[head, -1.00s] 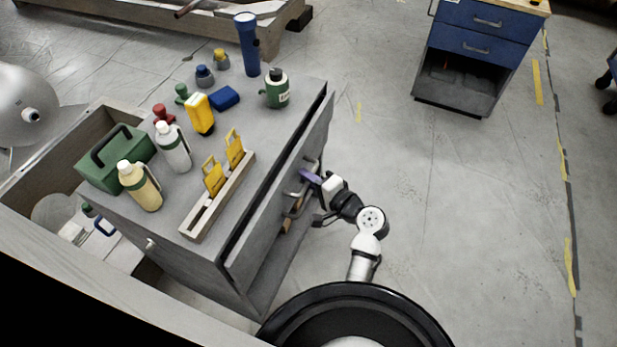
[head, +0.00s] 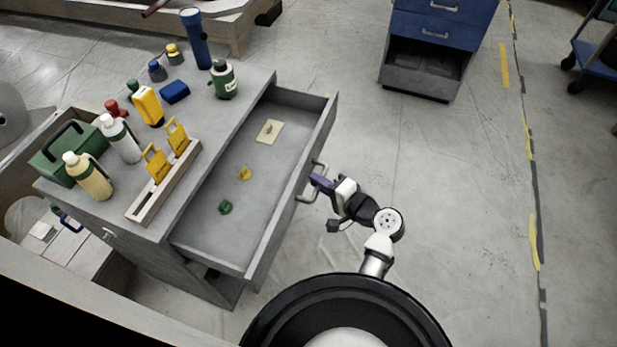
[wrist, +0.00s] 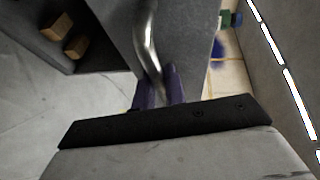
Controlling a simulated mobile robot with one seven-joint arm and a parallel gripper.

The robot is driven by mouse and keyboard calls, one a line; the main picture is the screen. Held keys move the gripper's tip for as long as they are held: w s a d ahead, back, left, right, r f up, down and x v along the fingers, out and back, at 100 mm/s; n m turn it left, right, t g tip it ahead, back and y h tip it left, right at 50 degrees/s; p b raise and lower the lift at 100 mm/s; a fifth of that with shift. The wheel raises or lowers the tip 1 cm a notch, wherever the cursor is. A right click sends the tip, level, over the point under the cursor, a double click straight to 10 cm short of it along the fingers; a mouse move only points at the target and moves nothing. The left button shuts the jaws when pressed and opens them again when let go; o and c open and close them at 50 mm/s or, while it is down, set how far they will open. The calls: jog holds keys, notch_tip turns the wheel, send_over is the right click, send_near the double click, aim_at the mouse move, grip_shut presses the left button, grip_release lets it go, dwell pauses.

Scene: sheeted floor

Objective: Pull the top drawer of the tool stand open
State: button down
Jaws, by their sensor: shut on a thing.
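The grey tool stand (head: 225,118) stands left of my arm in the head view. Its top drawer (head: 290,186) is pulled well out, with its inside floor showing. A yellow piece (head: 244,173), a green piece (head: 225,207) and a pale flat plate (head: 269,131) lie in it. My gripper (head: 318,181) is at the drawer front, shut on the metal bar handle (head: 304,193). In the wrist view the purple fingers (wrist: 160,88) close around the handle (wrist: 148,42); the exact fingertip contact is partly hidden.
Bottles, a blue flashlight (head: 195,38), a green case (head: 72,150) and a wooden rack with yellow tags (head: 164,182) stand on or beside the stand's top. A blue cabinet (head: 437,45) stands at the back right. Floor right of my arm is clear.

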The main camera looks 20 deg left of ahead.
jog(key=d, duration=0.6)
jog(key=shift+d, duration=0.15)
jog(key=shift+s, duration=0.1)
jog(key=c, duration=1.5)
grip_release()
jog(key=shift+o, duration=0.2)
jog(key=b+v, duration=0.1)
jog(key=v, duration=1.3)
